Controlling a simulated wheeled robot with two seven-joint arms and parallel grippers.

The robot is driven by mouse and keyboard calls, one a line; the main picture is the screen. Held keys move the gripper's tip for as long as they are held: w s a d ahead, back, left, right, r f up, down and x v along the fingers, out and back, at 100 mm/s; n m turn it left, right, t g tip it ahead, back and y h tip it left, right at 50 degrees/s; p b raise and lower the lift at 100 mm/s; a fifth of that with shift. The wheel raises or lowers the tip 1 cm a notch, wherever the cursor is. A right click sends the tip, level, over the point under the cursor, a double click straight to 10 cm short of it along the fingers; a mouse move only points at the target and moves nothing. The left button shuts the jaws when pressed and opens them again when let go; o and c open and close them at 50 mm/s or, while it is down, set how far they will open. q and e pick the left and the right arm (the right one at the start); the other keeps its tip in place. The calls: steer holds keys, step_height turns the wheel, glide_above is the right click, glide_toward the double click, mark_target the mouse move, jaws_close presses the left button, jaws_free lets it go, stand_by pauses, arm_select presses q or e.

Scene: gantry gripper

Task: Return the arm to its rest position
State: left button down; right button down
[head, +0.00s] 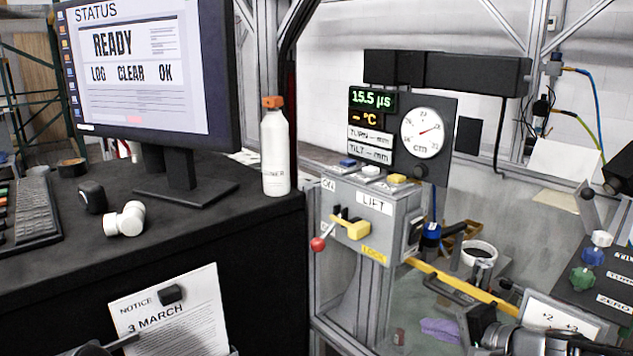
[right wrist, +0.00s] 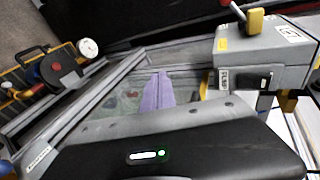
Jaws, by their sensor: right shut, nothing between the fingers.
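My right gripper (head: 480,324) is low at the right of the head view, its fingers together with nothing between them. Behind it, my right arm runs out past the bottom right edge. The gripper is in front of the lower bench, below and to the right of the grey control box (head: 372,228). It appears apart from the box. In the right wrist view, a dark rounded housing with a lit strip fills the bottom, and the fingertips cannot be made out. I cannot make out my left gripper in the head view.
The control box carries a yellow lever (head: 352,227) and a red knob (head: 318,244). A purple cloth (head: 440,330) lies on the bench, near a yellow bar (head: 465,287). A label plate (head: 563,320) stands close to my right arm. The black desk (head: 250,218) holds a monitor and a bottle.

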steer(key=s+a+f+n+g+h+p, duration=0.1)
steer(key=s+f+n+g+h, duration=0.3)
steer(key=f, duration=1)
steer(key=s+a+f+g+h, duration=0.15)
steer(key=s+f, duration=0.35)
steer(key=f, duration=0.8)
arm_select(q)
step_height(320, 180, up, 3)
steer(key=shift+p, duration=0.95)
arm_select(e)
steer(key=s+a+f+n+g+y, duration=0.1)
steer(key=s+a+f+n+g, duration=0.1)
steer(key=s+a+f, duration=0.3)
steer(key=s+a+f+n+g+y, duration=0.2)
steer(key=s+a+f+n, duration=0.2)
steer(key=s, duration=0.9)
steer(key=a+f, duration=0.2)
steer(key=a, duration=0.2)
steer(key=shift+s+a+f, duration=0.2)
steer(key=shift+a+f, duration=0.05)
steer(key=shift+a, duration=0.15)
arm_select(q)
steer(key=c, duration=2.2)
jaws_free()
arm_select(e)
steer(key=shift+g, duration=0.25)
